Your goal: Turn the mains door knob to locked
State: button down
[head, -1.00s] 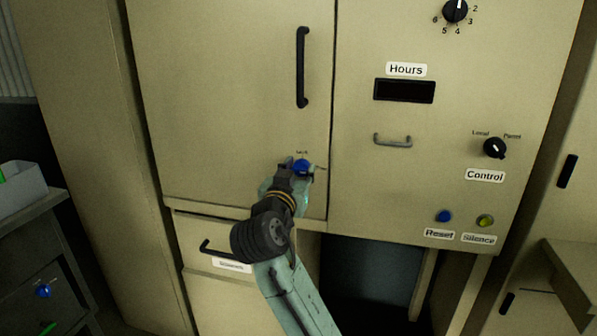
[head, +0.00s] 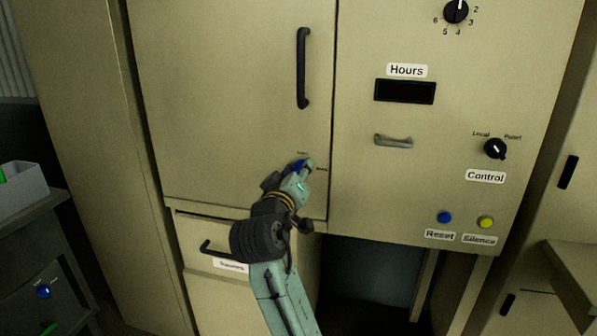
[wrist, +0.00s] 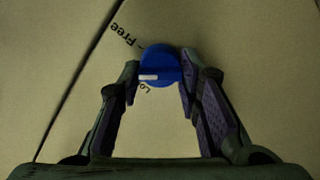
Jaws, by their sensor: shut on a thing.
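The mains door knob is a round blue knob (head: 297,165) low on the right of the large beige door (head: 225,110). My gripper (head: 300,171) is at it, partly covering it in the head view. In the wrist view the knob (wrist: 160,62) sits between my two fingertips (wrist: 159,82), one on each side. The knob's white mark points left there, between the printed word "Free" at upper left and a word starting "Lo" just below the knob, mostly hidden.
A black vertical handle (head: 303,68) is on the door above my gripper. The panel on the right has a small grey handle (head: 393,141), a Control knob (head: 495,149), and Reset (head: 444,217) and Silence (head: 485,222) buttons. A drawer with a black handle (head: 218,250) is below.

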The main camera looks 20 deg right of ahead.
jog(key=n+p, duration=0.1)
jog(key=n, duration=0.4)
jog(key=shift+a+f+n+p, duration=0.1)
jog(key=shift+n+p, duration=0.3)
jog(key=shift+n, duration=2.1)
jog(key=shift+w, duration=0.1)
jog(key=c, duration=1.2)
grip_release()
jog(key=v, duration=1.2)
